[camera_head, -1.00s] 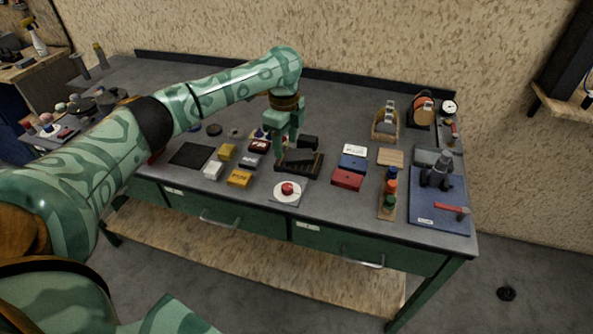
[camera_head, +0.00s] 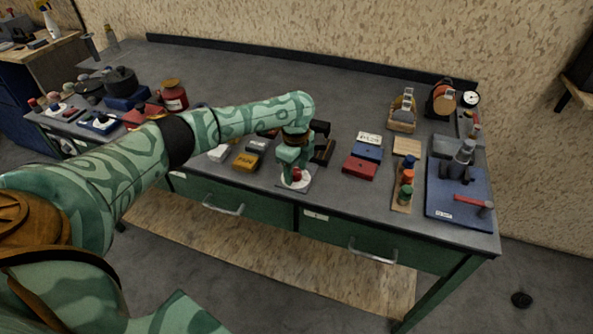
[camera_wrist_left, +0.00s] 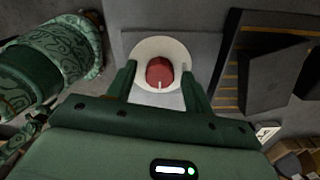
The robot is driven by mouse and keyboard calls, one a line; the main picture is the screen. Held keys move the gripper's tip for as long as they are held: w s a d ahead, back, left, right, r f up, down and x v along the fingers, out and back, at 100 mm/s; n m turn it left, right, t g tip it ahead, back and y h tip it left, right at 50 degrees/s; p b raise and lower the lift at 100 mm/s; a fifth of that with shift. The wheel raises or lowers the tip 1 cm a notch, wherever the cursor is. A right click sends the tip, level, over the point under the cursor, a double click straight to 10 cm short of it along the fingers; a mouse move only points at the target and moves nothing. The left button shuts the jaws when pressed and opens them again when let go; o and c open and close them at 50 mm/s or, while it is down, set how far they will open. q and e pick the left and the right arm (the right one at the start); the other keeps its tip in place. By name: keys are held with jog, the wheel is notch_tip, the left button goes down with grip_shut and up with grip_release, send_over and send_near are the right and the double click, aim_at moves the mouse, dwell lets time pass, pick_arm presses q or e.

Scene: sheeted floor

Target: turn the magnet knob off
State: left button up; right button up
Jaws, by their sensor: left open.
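The red magnet knob (camera_head: 297,175) sits on a round white dial (camera_head: 300,184) on a pale plate near the front edge of the bench. The wrist view shows the knob (camera_wrist_left: 158,70) from above with a small white mark on its near side, ringed by the white dial (camera_wrist_left: 172,43). My left gripper (camera_head: 292,174) points down over the knob. In the wrist view its open fingers (camera_wrist_left: 159,79) stand on either side of the knob with gaps, so it holds nothing. My right gripper is not in view.
A dark slotted block (camera_head: 325,154) stands just behind the knob. A yellow box (camera_head: 246,161) lies to the left, and a red box (camera_head: 359,168) and a blue box (camera_head: 368,152) to the right. A rack of coloured knobs (camera_head: 403,193) and a blue mat (camera_head: 444,204) are farther right.

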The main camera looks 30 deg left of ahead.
pick_arm(q)
jog(key=c, duration=1)
